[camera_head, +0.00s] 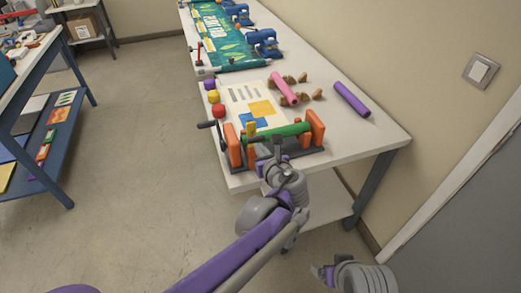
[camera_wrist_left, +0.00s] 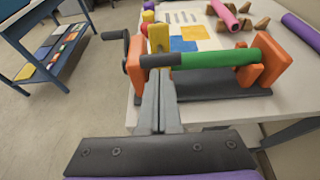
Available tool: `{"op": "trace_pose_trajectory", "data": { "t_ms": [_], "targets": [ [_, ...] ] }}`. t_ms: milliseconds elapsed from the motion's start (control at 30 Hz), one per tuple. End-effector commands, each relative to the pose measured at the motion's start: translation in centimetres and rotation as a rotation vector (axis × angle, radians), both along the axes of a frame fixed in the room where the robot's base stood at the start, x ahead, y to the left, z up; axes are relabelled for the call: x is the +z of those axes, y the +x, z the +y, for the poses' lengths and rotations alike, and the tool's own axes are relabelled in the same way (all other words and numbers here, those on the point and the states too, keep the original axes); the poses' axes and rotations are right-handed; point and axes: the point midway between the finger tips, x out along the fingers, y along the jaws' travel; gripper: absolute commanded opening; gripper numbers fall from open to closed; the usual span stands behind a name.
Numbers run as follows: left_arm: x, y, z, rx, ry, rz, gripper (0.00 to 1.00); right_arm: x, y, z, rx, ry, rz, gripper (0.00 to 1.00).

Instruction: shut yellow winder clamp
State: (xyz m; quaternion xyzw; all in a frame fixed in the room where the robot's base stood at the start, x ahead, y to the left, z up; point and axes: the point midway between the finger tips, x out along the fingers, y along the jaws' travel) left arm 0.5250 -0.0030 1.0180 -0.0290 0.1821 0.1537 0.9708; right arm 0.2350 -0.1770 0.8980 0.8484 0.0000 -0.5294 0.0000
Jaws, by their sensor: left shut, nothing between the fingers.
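The winder stands on the near end of the white table, with orange end blocks (camera_head: 233,146), a green roller (camera_head: 285,131) and a dark base. The yellow clamp (camera_head: 251,128) stands upright near the roller's left end, and it also shows in the left wrist view (camera_wrist_left: 158,38). My left gripper (camera_head: 277,142) is shut and empty in front of the roller. In the left wrist view its fingertips (camera_wrist_left: 160,76) appear just below the roller's dark left end and the clamp; I cannot tell whether they touch. My right gripper (camera_head: 328,274) shows only partly, low in the head view.
A crank handle (camera_head: 207,124) juts from the winder's left side. Behind the winder lie a printed sheet (camera_head: 240,95), a pink roll (camera_head: 284,89) and a purple roll (camera_head: 351,99). Red, yellow and purple knobs line the table's left edge. Bare table lies at right.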

Motion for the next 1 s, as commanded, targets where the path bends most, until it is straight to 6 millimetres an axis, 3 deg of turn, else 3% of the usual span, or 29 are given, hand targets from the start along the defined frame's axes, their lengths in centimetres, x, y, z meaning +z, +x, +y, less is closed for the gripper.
{"op": "trace_pose_trajectory", "data": {
  "t_ms": [767, 1000],
  "targets": [
    [1.1, 0.8, 0.2, 0.001, -0.037, 0.116, 0.0, 1.3, 0.3, 0.0, 0.0, 0.0, -0.006, 0.88],
    [2.0, 1.5, 0.0, 0.001, -0.071, 0.217, 0.0, 2.5, 0.6, 0.0, 0.0, 0.0, -0.012, 0.88]
  ]
}}
